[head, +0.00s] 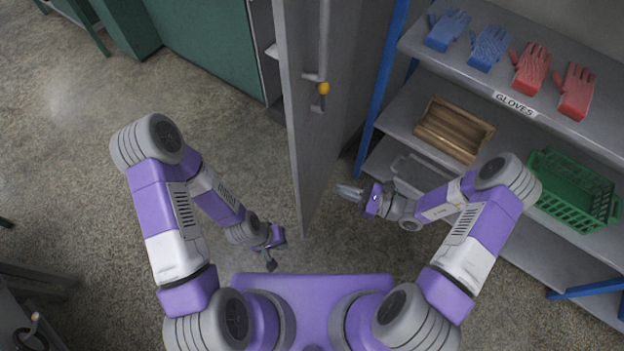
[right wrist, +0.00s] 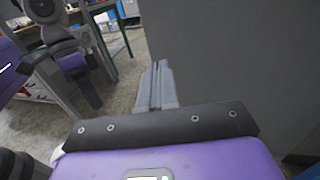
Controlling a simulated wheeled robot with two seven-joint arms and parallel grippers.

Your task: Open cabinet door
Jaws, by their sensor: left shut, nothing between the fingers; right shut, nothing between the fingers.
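The grey cabinet door (head: 302,130) stands swung out from the cabinet in the head view, with a long bar handle (head: 324,40) and a yellow-tipped latch (head: 324,88) on its right face. An opening shows between its left side and the green cabinet front (head: 205,40). My left gripper (head: 271,264) is shut and empty, low on the left side of the door. My right gripper (head: 346,191) is shut and empty on the right side of the door, its fingertips pointing toward it. In the right wrist view the shut fingers (right wrist: 158,85) are beside the grey door panel (right wrist: 220,60); contact cannot be told.
A shelf rack (head: 425,45) at the right holds blue and red gloves (head: 530,68), a wooden crate (head: 453,130) and a green basket (head: 573,188). The rack's blue post (head: 382,85) is close to the door. The floor (head: 75,150) on the left is clear.

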